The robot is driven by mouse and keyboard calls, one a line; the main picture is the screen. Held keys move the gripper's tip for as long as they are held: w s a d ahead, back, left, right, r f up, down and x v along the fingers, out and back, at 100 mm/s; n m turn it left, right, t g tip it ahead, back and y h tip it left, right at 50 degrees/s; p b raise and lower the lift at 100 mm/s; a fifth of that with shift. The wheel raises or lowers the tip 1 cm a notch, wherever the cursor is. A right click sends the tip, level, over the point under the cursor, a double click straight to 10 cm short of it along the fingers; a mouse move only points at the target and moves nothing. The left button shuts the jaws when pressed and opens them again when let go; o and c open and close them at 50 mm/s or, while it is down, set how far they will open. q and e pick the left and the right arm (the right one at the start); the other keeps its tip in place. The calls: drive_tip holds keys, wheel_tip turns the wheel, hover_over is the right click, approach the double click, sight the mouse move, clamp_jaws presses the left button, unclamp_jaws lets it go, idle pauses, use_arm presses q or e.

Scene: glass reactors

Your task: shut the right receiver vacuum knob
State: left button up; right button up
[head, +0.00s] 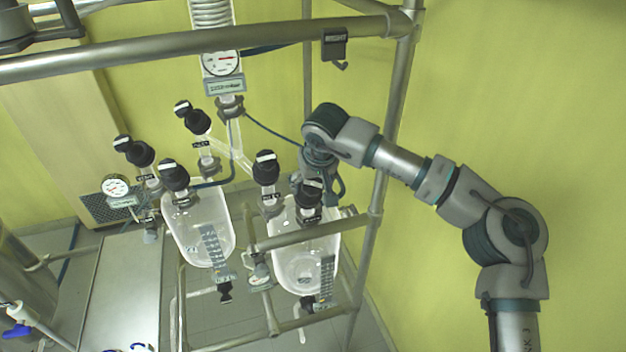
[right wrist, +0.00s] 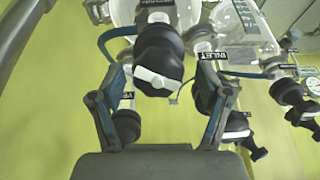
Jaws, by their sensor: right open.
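The right glass receiver (head: 297,262) hangs in the frame in the head view. A black knob with a white bar (head: 310,190) sits at its top. My right gripper (head: 319,180) is beside this knob, partly hidden by it. In the right wrist view the open fingers (right wrist: 162,108) stand on either side of a black knob with a white bar (right wrist: 160,65), with gaps to both sides. That knob's label is too small to read, so I cannot confirm that it is the vacuum knob. My left gripper is not in view.
The left receiver (head: 197,236) hangs beside the right one. Another black knob (head: 265,167) stands close left of my right gripper. A metal rail (head: 310,232) crosses in front, and an upright post (head: 382,165) stands to the right. An INLET label (right wrist: 217,57) shows in the wrist view.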

drive_tip(key=shift+w+a+f, duration=0.1)
drive_tip(key=shift+a+f, duration=0.05)
drive_tip(key=shift+w+a, duration=0.1)
drive_tip(key=shift+a, duration=0.1)
drive_tip(key=shift+d, duration=0.5)
drive_tip(key=c, duration=1.2)
drive_tip(key=shift+o, duration=0.2)
drive_tip(key=shift+a, duration=0.1)
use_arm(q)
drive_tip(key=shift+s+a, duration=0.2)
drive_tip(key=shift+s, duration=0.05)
use_arm(e)
drive_tip(key=shift+f+m, duration=0.1)
drive_tip(key=shift+m, duration=0.3)
